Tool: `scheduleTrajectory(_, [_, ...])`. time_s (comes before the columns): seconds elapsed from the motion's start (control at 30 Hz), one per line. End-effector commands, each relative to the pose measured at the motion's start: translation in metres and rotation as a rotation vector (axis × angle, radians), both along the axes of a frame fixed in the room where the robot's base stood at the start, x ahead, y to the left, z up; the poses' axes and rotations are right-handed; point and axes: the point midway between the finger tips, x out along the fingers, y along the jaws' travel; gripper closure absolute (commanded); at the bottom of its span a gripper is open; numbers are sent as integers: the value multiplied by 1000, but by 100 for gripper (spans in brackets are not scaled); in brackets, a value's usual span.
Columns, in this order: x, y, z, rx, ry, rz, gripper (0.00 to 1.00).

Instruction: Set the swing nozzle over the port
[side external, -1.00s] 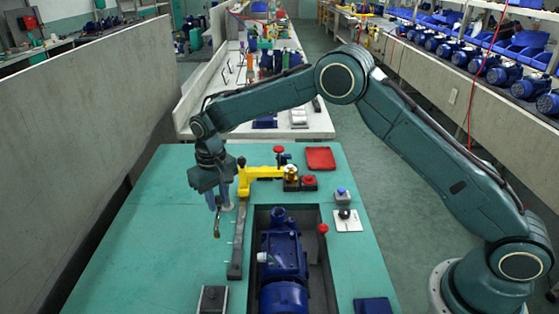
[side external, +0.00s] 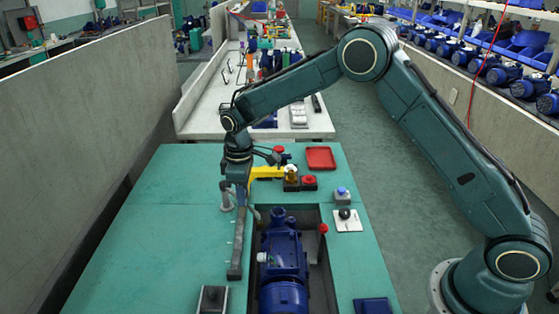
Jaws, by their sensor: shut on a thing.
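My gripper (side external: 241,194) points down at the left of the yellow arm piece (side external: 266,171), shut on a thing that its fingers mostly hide. A small grey curved piece (side external: 256,214) shows just right of the fingers; I take it for the swing nozzle's end, but it is too small to be sure. The blue pump (side external: 284,250) lies in the dark recess. Its upright blue port (side external: 278,214) stands at the pump's far end, a short way right of the grey piece, with a visible gap between them.
A grey post (side external: 226,196) stands left of my gripper. A dark rail (side external: 237,250) runs along the recess's left side. The table's left part is clear.

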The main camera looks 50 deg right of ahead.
Motion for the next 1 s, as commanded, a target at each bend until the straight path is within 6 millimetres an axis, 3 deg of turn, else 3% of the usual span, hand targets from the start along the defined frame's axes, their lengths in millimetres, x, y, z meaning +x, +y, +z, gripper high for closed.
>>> scheduleTrajectory(0.5, [5, -38, 1, 0, 0, 399, 100])
scheduleTrajectory(1.0, [9, -47, 1, 0, -3, 503, 100])
